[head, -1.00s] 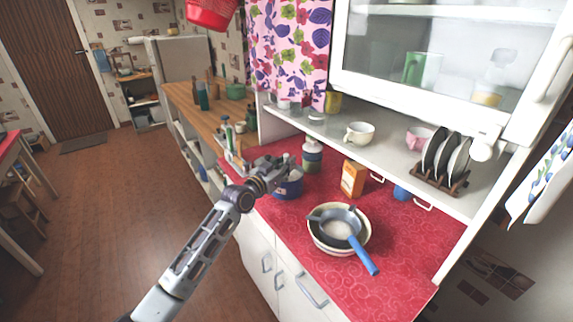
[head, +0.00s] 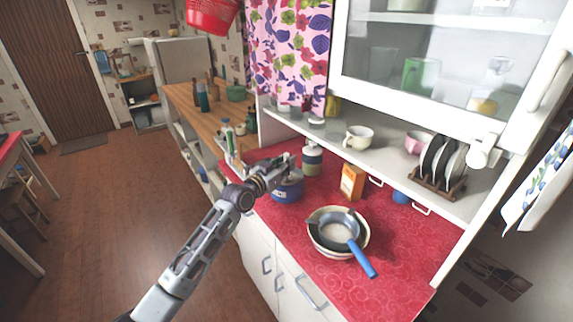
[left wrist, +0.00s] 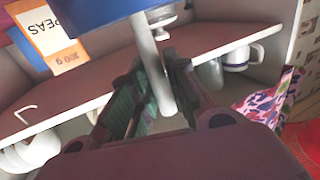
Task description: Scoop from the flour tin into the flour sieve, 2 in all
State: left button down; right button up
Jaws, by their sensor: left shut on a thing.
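The flour tin (head: 288,192) is a round blue tin on the red counter, partly hidden behind my left gripper. My left gripper (head: 281,168) is at the tin's near top edge. In the left wrist view its fingers (left wrist: 155,95) are shut on a pale rod, apparently the scoop's handle (left wrist: 147,45); its upper end meets a blue surface (left wrist: 95,12), apparently the tin. The scoop's bowl is hidden. The flour sieve (head: 354,244), with a blue handle, rests over a pale bowl (head: 316,240) to the right. Its inside looks whitish; I cannot tell how much flour is there. My right gripper is not visible.
An orange carton (head: 352,182) stands behind the sieve, and a jar (head: 312,160) behind the tin. A shelf with cups (head: 358,138) and a plate rack (head: 438,184) overhangs the back. The counter is clear right of the sieve.

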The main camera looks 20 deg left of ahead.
pick_arm(q)
jog(key=shift+r+p, duration=0.55)
jog(key=shift+r, duration=0.3)
jog(key=shift+r+p, duration=0.4)
jog(key=shift+r, duration=0.1)
jog(key=shift+r+p, duration=1.5)
jog(key=shift+r, duration=0.25)
jog(key=shift+r+p, duration=0.3)
jog(key=shift+r, duration=0.1)
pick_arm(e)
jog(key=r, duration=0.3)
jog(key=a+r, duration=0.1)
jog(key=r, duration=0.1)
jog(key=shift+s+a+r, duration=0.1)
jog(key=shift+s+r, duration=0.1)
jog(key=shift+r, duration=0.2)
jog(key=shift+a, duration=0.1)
